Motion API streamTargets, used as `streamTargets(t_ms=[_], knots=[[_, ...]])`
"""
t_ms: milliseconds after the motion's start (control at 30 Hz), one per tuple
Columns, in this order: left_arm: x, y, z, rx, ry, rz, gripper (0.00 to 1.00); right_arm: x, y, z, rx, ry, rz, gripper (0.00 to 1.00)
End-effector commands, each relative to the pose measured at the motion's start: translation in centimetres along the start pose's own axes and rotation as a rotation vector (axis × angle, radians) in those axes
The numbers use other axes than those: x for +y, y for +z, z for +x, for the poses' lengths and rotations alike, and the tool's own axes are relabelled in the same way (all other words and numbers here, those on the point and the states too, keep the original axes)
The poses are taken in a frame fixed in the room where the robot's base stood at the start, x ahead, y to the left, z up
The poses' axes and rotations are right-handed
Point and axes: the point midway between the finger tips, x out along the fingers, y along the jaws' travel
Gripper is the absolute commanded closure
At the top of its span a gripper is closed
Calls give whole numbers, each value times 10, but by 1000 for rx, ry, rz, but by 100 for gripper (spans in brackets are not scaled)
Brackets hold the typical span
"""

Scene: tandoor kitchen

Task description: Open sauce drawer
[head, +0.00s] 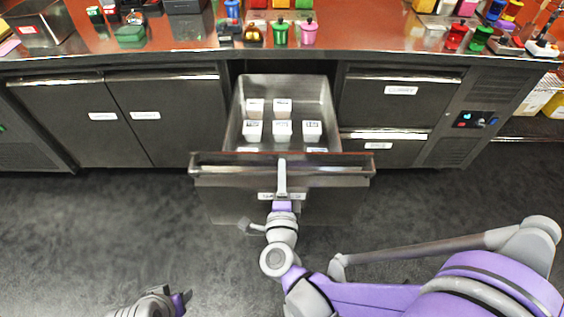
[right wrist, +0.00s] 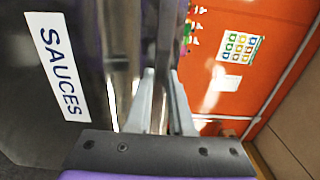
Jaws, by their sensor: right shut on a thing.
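The sauce drawer (head: 235,112) is pulled out from the counter in the head view, with several white labelled containers (head: 282,130) inside. Its dark front shows in the right wrist view with a white "SAUCES" label (right wrist: 57,66). My right gripper (head: 282,170) is at the middle of the drawer's top front edge. In the right wrist view its two fingers (right wrist: 160,105) lie on either side of the metal handle bar (right wrist: 168,50), shut on it. My left gripper (head: 180,300) is at the bottom left of the head view, away from the drawer; its fingers are too unclear to judge.
Closed cabinet doors (head: 150,138) stand left of the drawer, and two closed drawers (head: 395,105) stand right. The red countertop (head: 350,35) carries colourful jars and pots. The dark floor (head: 90,220) in front is clear at the left.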

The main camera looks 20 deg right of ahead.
Motion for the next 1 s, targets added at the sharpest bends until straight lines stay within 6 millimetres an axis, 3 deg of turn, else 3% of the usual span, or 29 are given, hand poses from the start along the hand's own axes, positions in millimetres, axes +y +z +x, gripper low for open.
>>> streamTargets(t_ms=[433,467,500,833,1000], knots=[[0,0,0,0,0,0,50,0,0,-3,0,0,0,100],[0,0,0,0,0,0,50,0,0,-3,0,0,0,75],[0,0,0,0,0,0,50,0,0,-3,0,0,0,68],[0,0,0,0,0,0,50,0,0,-5,0,0,0,68],[0,0,-2,1,0,0,50,0,1,-25,-4,0,2,68]])
